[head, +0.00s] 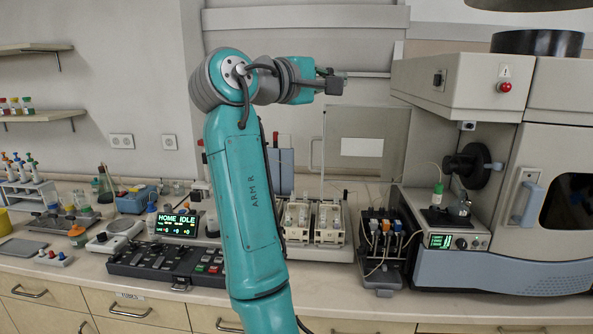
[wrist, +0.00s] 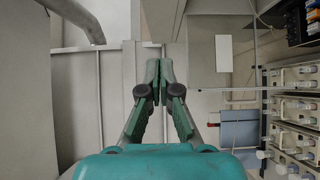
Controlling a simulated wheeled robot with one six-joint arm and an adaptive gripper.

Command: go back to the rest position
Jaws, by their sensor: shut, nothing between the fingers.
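My gripper (head: 335,86) is at the end of my teal arm, raised well above the bench and pointing right in the head view. In the wrist view its two fingers (wrist: 159,82) meet at the tips, shut with nothing between them. The arm stands in front of the middle of the bench and hides part of it. A small display (head: 177,223) on the bench reads "HOME IDLE" in green.
A large spectrometer (head: 545,265) stands at the right, with an overhanging box (head: 455,80) right of my gripper. A black button panel (head: 165,262) lies at the front left. The air around the gripper looks clear.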

